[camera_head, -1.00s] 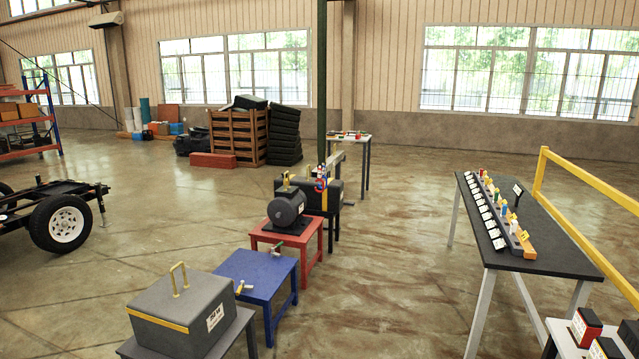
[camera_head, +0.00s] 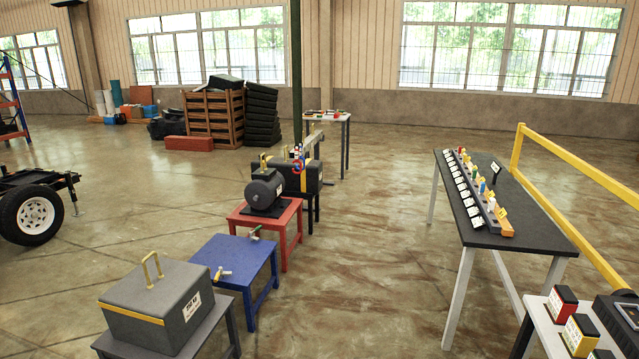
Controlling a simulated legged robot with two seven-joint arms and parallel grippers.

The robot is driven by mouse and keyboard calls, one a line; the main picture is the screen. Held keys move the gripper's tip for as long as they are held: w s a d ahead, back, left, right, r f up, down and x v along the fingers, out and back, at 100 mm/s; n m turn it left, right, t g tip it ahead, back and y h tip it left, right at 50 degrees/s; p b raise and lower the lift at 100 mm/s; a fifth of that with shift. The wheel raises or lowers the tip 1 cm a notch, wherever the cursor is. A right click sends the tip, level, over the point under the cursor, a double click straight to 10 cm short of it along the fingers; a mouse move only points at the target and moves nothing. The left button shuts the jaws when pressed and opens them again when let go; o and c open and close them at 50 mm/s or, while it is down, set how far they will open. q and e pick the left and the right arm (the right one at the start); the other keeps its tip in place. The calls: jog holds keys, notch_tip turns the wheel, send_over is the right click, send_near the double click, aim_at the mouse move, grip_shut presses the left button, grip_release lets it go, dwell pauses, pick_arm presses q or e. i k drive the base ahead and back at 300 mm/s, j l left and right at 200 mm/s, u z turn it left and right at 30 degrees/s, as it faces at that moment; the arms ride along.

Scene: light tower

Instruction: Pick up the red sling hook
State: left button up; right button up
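A small red hook-like shape (camera_head: 297,167) shows near the dark post, in front of the black box (camera_head: 312,178) behind the motor. It is small at this distance, and I cannot tell for sure that it is the red sling hook. Small red items (camera_head: 323,113) also lie on the far table (camera_head: 345,121), too small to make out. Neither of my grippers is in view.
A grey box (camera_head: 155,300) with a yellow handle, a blue table (camera_head: 232,260) and a red table (camera_head: 285,222) bearing a dark motor (camera_head: 265,192) stand in a row. A black table (camera_head: 495,220) and yellow rail (camera_head: 560,170) stand right. Floor between (camera_head: 370,250) is clear.

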aim_at(297, 150)
jog(key=i, duration=2.6)
jog(key=i+u, duration=0.1)
jog(key=i, duration=0.8)
jog(key=i+l, duration=0.15)
jog(key=i, duration=0.7)
jog(key=i+l+u, duration=0.15)
jog(key=i, duration=0.75)
jog(key=i+u, duration=0.2)
jog(key=u, duration=0.2)
jog(key=i+l+u, duration=0.15)
jog(key=u, duration=0.25)
